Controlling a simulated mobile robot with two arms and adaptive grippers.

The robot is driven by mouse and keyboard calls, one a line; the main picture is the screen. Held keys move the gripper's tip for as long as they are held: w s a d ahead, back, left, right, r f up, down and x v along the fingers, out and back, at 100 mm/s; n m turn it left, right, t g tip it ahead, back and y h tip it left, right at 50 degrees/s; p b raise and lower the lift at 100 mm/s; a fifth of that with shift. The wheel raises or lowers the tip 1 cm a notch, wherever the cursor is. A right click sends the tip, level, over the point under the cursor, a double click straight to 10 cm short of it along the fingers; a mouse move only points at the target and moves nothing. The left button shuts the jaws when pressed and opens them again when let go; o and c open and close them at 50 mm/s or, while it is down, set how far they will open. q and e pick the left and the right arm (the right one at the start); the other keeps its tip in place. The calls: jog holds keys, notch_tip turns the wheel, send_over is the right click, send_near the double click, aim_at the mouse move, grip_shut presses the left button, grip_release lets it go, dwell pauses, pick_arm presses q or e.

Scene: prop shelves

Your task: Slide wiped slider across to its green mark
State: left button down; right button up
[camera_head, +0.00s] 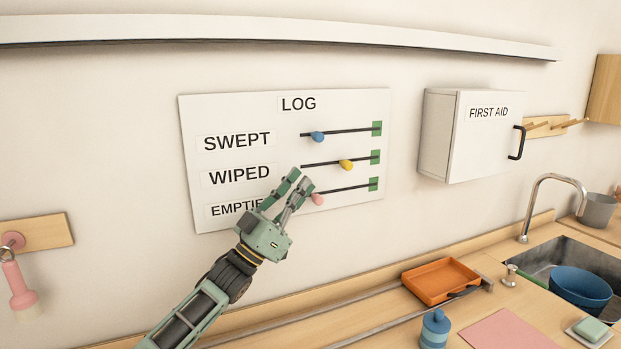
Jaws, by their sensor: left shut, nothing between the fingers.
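The white LOG board (240,112) hangs on the wall with three rows: SWEPT, WIPED and EMPTIED. The yellow wiped slider knob (346,165) sits on its dark track, right of the middle. The green mark (375,157) is at the right end of that track, with a gap between it and the knob. My left gripper (296,182) is in front of the board, left of and below the yellow knob and apart from it in the picture. Its fingers are shut and empty. It hides part of the EMPTIED label and track. My right gripper is not in view.
The blue swept knob (317,137) is near its track's left end. The pink emptied knob (318,199) is close beside my fingers. A white FIRST AID cabinet (470,140) juts out at right. The counter below holds an orange tray (440,280).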

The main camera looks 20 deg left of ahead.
aim_at(345, 164)
pick_arm(q)
jog(key=w+d+r+g+y+p, duration=0.1)
jog(key=w+r+p, duration=0.1)
jog(key=p, duration=0.2)
jog(key=w+d+r+y+p, duration=0.1)
jog(key=w+d+r+p, duration=0.1)
jog(key=w+p, duration=0.1)
jog(key=w+d+r+n+g+y+p, duration=0.1)
jog(key=w+d+y+p, duration=0.1)
jog(key=p, duration=0.3)
jog(key=shift+w+r+g, duration=0.3)
jog(key=shift+w+r, duration=0.1)
jog(key=shift+w, duration=0.15)
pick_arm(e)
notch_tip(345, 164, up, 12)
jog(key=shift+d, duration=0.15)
pick_arm(q)
jog(key=shift+a, duration=0.1)
